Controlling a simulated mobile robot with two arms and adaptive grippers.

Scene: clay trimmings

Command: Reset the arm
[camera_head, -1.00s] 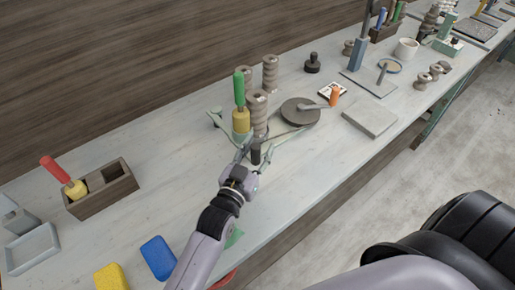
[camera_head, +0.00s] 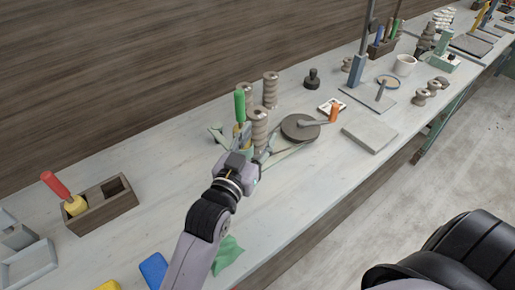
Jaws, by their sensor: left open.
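My left arm comes in from the bottom and reaches over the table. My left gripper (camera_head: 250,150) is open, pointing away from me beside the green-handled tool (camera_head: 240,105). That tool stands upright, its lower part partly hidden by the gripper. A pale green stand (camera_head: 218,133) shows behind the gripper and is partly covered by it. I cannot tell whether the fingers touch the tool or the stand. My right gripper is not in view.
A wooden box (camera_head: 103,208) holds a red-handled tool at left. A blue block (camera_head: 154,270) and a green cloth (camera_head: 228,254) lie near the arm.

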